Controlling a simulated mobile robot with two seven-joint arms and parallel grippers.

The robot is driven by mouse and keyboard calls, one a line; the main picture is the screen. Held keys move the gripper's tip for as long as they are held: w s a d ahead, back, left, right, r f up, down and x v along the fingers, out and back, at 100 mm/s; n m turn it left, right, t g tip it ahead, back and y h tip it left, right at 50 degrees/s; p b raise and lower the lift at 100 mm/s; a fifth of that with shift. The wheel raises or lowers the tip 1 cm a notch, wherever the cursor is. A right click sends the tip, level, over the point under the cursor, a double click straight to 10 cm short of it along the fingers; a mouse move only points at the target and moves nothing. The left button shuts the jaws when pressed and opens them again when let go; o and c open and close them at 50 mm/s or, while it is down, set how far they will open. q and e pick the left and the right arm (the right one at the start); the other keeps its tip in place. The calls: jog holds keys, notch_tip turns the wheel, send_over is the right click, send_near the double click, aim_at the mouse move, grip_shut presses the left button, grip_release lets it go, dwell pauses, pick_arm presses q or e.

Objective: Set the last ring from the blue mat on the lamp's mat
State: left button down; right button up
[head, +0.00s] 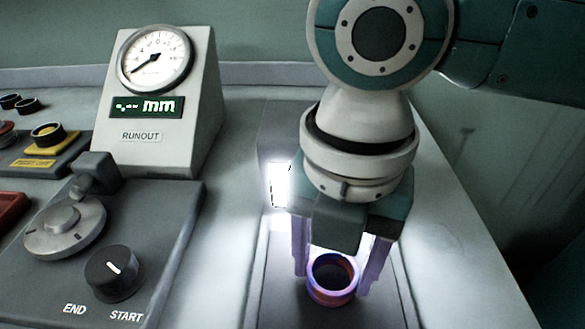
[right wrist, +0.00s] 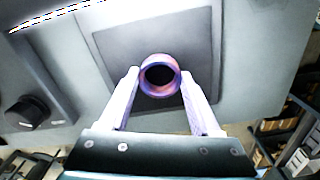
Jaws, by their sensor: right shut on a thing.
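My right gripper (head: 332,283) is shut on a ring (head: 333,298) with an orange and violet sheen, held between the two fingertips with its hole facing up. In the right wrist view the ring (right wrist: 160,94) sits between the fingers of the gripper (right wrist: 159,76). The dark mat (head: 283,308) beside the bright lamp (head: 279,185) lies beneath the ring, and it also shows in the right wrist view (right wrist: 120,52). I cannot tell whether the ring touches the mat. The blue mat and my left gripper are not in view.
A runout gauge (head: 140,148) stands at the back left. A grey grinder unit (head: 165,215) with a START/END knob (head: 114,272) is at the left front.

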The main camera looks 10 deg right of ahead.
jog(key=shift+f, duration=0.1)
jog(key=o, duration=1.5)
jog(key=shift+c, duration=0.2)
